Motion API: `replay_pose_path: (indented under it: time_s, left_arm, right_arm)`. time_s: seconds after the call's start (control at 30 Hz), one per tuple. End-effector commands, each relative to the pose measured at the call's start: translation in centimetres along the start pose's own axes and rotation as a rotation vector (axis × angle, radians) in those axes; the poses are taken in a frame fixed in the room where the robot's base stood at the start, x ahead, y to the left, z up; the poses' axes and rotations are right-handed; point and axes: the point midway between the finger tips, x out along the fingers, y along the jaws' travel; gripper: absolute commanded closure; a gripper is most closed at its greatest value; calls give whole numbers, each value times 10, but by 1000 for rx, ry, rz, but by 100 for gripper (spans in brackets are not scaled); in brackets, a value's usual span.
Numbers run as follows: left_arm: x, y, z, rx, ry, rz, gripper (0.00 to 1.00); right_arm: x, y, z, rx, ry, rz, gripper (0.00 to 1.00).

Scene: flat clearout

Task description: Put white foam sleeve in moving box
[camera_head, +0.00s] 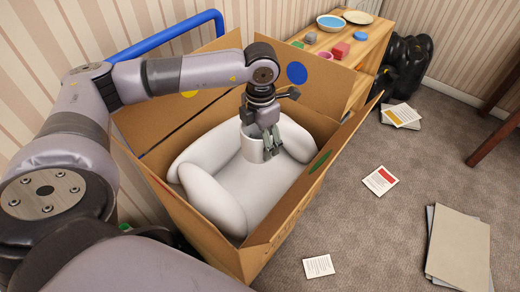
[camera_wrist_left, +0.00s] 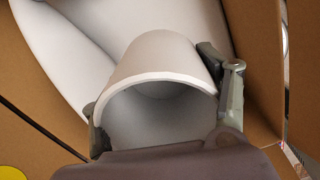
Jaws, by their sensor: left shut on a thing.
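The moving box (camera_head: 262,246) is a large open cardboard box with its flaps up, standing on the carpet beside the wall. White padded, rounded shapes line its inside. My left gripper (camera_head: 270,150) reaches down into the box opening and is shut on the white foam sleeve (camera_head: 252,146). In the left wrist view the sleeve (camera_wrist_left: 158,62) is a hollow white tube between the two fingers (camera_wrist_left: 160,100), with white padding beyond it. I cannot tell whether the sleeve touches the padding. My right gripper is not in view.
A wooden bench (camera_head: 362,50) with bowls and small blocks stands behind the box. Black bags (camera_head: 408,65) sit at the back right. Cards (camera_head: 381,180) and a flat grey stack (camera_head: 458,248) lie on the carpet at right. A blue rail (camera_head: 165,36) runs behind the box.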

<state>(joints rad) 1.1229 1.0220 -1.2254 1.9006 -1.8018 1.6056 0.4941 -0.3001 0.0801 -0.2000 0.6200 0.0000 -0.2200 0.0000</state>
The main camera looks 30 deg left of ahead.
Motion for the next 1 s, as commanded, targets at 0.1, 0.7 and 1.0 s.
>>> replay_pose_path:
  time_s: [0.1, 0.7, 1.0]
  left_arm:
    - [33, 0, -2, -1, 6, -1, 51]
    - [130, -1, 0, -1, 3, -1, 51]
    - [146, 0, 0, -1, -1, 0, 51]
  right_arm:
    - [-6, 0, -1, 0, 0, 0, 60]
    - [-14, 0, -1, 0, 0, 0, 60]
    - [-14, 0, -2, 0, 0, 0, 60]
